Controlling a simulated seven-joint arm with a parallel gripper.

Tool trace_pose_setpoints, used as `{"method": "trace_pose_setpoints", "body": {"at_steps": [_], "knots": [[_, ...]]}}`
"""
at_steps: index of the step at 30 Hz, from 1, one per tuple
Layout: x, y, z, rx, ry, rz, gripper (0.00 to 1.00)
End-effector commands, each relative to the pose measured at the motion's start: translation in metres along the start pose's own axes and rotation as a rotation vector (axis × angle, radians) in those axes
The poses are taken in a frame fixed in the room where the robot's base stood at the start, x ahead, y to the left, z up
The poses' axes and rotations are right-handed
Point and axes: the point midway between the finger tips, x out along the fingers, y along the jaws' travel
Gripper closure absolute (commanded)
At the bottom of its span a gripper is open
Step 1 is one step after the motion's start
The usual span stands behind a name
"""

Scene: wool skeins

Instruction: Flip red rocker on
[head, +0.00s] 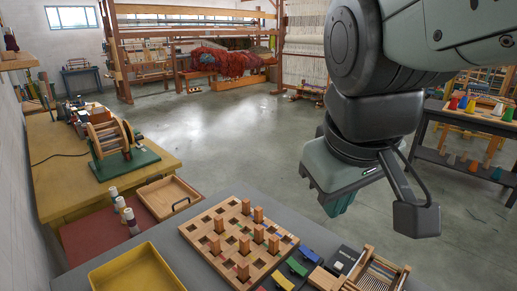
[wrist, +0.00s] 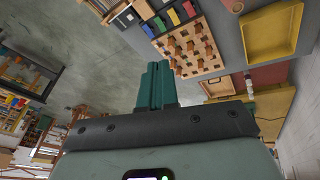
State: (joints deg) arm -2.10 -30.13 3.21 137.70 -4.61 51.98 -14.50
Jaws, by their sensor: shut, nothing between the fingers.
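My gripper (head: 338,203) hangs above and beyond the table's far edge, clear of the rocker. Its green fingers (wrist: 157,68) are shut together and empty in the wrist view.
The wooden peg board (head: 200,225) with upright pegs is to the left. A dark box (head: 345,259) and a small wooden frame (head: 375,272) are to the right. A yellow tray (head: 137,270) is front left.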

Motion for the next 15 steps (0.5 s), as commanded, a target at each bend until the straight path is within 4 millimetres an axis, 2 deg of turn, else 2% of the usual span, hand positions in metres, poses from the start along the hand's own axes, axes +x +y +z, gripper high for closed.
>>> {"method": "trace_pose_setpoints", "body": {"at_steps": [6,11,15], "knots": [[0.045,-0.001,-0.038,-0.428,-0.161,-0.030,1.00],[0.084,-0.008,-0.061,-0.741,-0.252,-0.092,1.00],[0.123,-0.018,-0.077,-1.012,-0.314,-0.174,1.00]]}}
